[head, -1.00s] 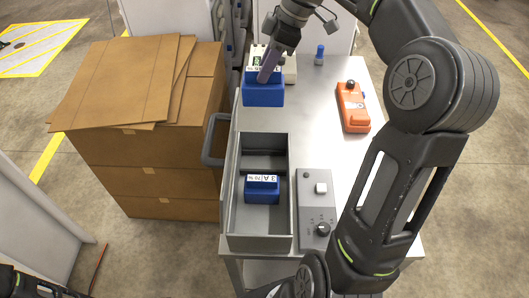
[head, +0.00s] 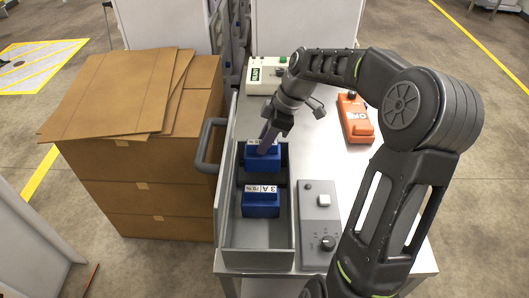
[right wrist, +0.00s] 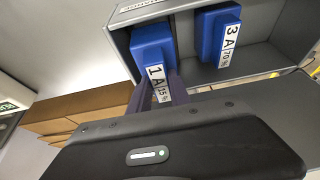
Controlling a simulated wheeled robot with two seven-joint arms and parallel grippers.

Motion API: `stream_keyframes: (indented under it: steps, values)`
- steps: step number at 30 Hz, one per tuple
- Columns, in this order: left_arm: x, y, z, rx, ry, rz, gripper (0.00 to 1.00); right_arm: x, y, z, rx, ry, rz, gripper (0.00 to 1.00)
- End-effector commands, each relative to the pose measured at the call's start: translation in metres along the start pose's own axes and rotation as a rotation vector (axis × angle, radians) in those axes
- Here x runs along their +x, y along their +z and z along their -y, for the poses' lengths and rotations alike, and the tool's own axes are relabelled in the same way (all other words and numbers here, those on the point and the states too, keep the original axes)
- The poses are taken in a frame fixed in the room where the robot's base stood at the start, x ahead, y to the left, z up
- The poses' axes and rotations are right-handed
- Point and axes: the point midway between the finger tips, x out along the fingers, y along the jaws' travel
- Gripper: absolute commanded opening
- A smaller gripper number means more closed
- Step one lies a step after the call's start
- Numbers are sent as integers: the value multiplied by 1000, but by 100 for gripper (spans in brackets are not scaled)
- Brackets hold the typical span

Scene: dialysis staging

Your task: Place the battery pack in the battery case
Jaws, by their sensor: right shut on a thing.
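The battery pack (head: 262,158), a blue block with a white label, is held in my right gripper (head: 268,139) by its top. It is at the rear compartment of the grey battery case (head: 257,262); I cannot tell whether it rests on the floor there. In the right wrist view this pack (right wrist: 152,45) reads "1 A 15%", and the dark fingers close on it. A second blue pack (head: 261,204), labelled "3 A 70%", stands in the front compartment and also shows in the right wrist view (right wrist: 216,32). My left gripper is not in view.
A grey control box (head: 320,215) stands right of the case. An orange device (head: 354,118) and a pale charger-like unit (head: 262,76) are farther back on the metal cart (head: 330,155). Cardboard boxes (head: 150,180) are stacked left of the cart handle (head: 204,150).

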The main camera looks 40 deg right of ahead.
Motion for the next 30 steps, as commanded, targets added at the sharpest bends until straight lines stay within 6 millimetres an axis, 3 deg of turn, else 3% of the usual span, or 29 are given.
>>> stream_keyframes:
  steps: [13,23,30]
  values:
    - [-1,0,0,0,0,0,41,6,2,-1,-1,3,-2,0]
    - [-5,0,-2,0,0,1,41,41,16,0,0,1,-2,0]
    - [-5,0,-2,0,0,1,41,44,17,-1,-2,4,-1,0]
